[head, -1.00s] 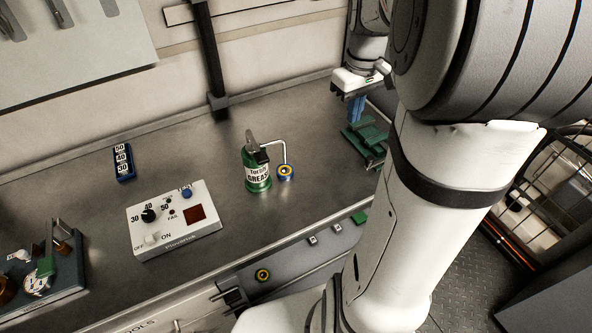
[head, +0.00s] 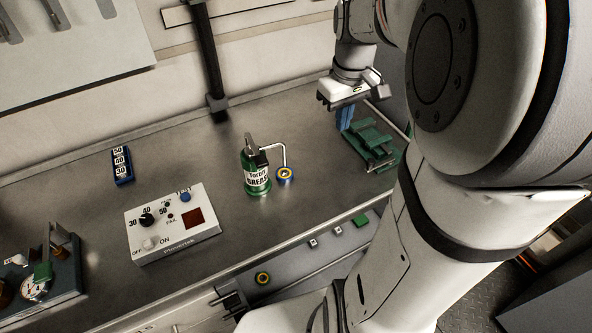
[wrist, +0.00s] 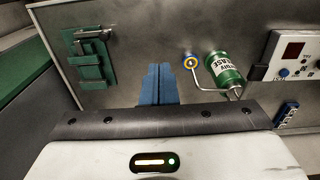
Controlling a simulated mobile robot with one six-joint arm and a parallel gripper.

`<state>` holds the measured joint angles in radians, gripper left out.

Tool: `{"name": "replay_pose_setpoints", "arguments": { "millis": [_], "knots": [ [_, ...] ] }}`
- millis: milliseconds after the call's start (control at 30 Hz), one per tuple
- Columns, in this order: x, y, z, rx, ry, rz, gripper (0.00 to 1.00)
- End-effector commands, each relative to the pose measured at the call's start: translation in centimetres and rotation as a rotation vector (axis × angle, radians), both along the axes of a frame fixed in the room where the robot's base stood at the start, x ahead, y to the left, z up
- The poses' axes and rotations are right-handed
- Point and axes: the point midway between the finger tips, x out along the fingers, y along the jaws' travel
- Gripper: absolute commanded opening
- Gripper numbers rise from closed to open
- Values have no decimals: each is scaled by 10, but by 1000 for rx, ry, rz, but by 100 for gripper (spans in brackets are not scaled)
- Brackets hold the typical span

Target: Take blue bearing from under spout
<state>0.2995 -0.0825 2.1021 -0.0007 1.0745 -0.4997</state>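The blue bearing (head: 285,176), a blue ring with yellow inside, sits on the bench under the thin bent spout (head: 284,150) of the green grease can (head: 256,174). In the wrist view the bearing (wrist: 190,62) lies right of my fingers, beside the can (wrist: 225,72), with the spout end over it. My gripper (head: 345,128) hangs above the bench, right of the bearing and close to the green vise in the head view. Its blue fingers (wrist: 159,70) look shut together with nothing between them. The fingers partly overlap the vise region in the head view.
The green vise (head: 371,145) stands at the bench's right end. A white control box (head: 172,223) and a blue numbered block (head: 122,165) are to the left. A gauge fixture (head: 40,285) is at far left. Bench around the bearing's front and right is clear.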

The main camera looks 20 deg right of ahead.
Motion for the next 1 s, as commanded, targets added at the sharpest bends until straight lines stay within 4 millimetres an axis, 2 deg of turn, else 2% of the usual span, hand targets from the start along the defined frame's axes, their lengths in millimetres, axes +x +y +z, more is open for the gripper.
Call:
{"name": "replay_pose_setpoints", "arguments": {
  "millis": [33, 200, 400, 600, 867, 1000],
  "knots": [
    [-11, 17, 0, -6, -30, -10, 0],
    [-54, 64, -4, -4, -132, -82, 0],
    [-95, 98, -18, 26, -224, -153, 0],
    [-111, 108, -25, 45, -257, -187, 0],
    [-111, 108, -25, 46, -258, -190, 0],
    [-111, 108, -25, 46, -258, -190, 11]
  ]
}}
